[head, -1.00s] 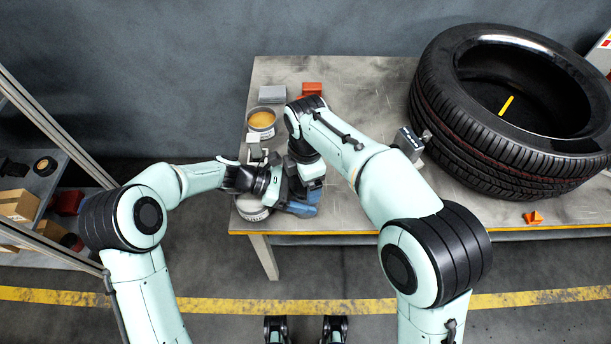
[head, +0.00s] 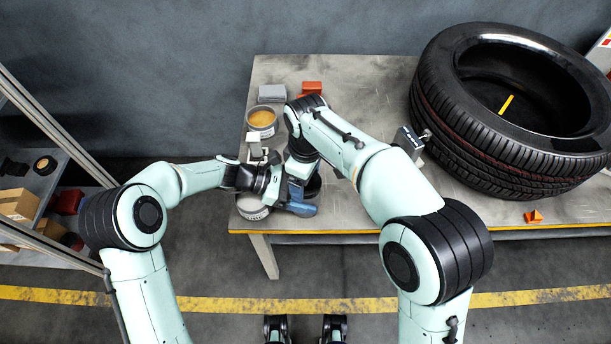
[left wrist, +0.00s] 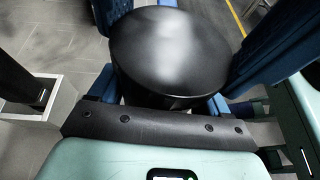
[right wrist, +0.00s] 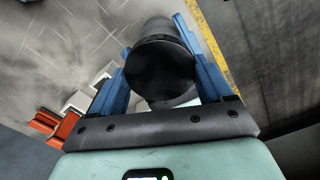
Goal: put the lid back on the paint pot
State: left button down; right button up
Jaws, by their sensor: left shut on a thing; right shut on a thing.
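The open paint pot (head: 261,120) shows ochre paint at the table's left edge. My left gripper (head: 304,200) is near the table's front left corner, its blue fingers pointing right. In the left wrist view a black round-faced thing (left wrist: 170,50) sits between its fingers. My right gripper (right wrist: 153,35) is shut on a black cylinder (right wrist: 160,72). A dark round thing (head: 314,184) shows beside the two grippers in the head view; I cannot tell whether both hold the same thing. I cannot make out the lid for certain.
A grey block (head: 271,93) and a red block (head: 311,88) lie behind. A large tyre (head: 515,110) fills the right. An orange piece (head: 533,217) lies near the front edge.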

jog(key=o, duration=1.1)
jog(key=shift+r, duration=2.25)
jog(key=shift+r+n, duration=0.1)
jog(key=shift+n, duration=1)
jog(key=n, duration=0.2)
jog(key=shift+r+n, duration=0.35)
jog(key=shift+n, duration=0.05)
notch_tip(320, 180, up, 3)
jog(key=n, duration=0.5)
jog(key=shift+f, duration=0.2)
jog(key=shift+f, duration=0.15)
